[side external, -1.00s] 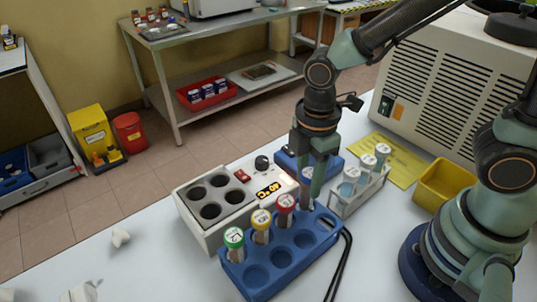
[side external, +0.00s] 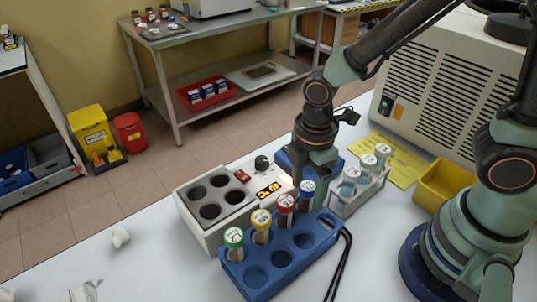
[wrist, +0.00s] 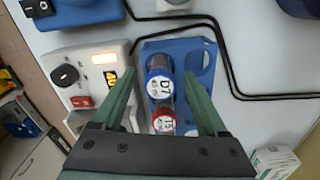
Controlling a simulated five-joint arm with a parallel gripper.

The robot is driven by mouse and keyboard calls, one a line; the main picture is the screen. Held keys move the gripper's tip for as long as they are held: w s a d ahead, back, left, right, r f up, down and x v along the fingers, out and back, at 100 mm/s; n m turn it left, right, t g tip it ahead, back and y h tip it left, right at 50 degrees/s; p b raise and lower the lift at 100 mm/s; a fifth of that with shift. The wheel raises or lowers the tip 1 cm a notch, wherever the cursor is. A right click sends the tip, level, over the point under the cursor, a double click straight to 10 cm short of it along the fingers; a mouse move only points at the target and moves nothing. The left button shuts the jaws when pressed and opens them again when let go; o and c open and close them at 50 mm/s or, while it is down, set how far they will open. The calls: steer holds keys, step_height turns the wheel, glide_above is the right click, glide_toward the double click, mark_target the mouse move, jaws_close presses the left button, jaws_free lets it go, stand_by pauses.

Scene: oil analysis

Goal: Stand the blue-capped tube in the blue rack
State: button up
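The blue-capped tube (side external: 307,188) stands upright in the blue rack (side external: 283,268), at the end of the back row beside the red-capped tube (side external: 285,204). In the wrist view, its blue cap (wrist: 159,84) faces me, with the red cap (wrist: 163,122) just below it. My gripper (wrist: 160,88) is open, with one green finger on each side of the blue-capped tube and a gap to both. In the side view, my gripper (side external: 310,183) is low over that end of the rack. The tube's lower part is hidden by the rack.
Yellow-capped (side external: 261,225) and green-capped (side external: 234,242) tubes fill the same row; the front row is empty. A heater block (side external: 213,200) stands left of the rack, a white rack of tubes (side external: 358,190) right. A black cable (side external: 345,262) lies close by.

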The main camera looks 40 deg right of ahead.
step_height(320, 180, up, 12)
steer(key=w+d+r+m+t, duration=0.1)
steer(key=d+r+m+t, duration=0.1)
steer(key=d+m, duration=0.4)
steer(key=w+d+r+m+t, duration=0.1)
steer(key=d+r+m+t, duration=0.1)
steer(key=d+m, duration=0.5)
steer(key=m+t, duration=0.1)
steer(key=m, duration=0.1)
steer(key=shift+d+r+m+t, duration=0.2)
steer(key=shift+m+t, duration=0.1)
steer(key=shift+m, duration=0.1)
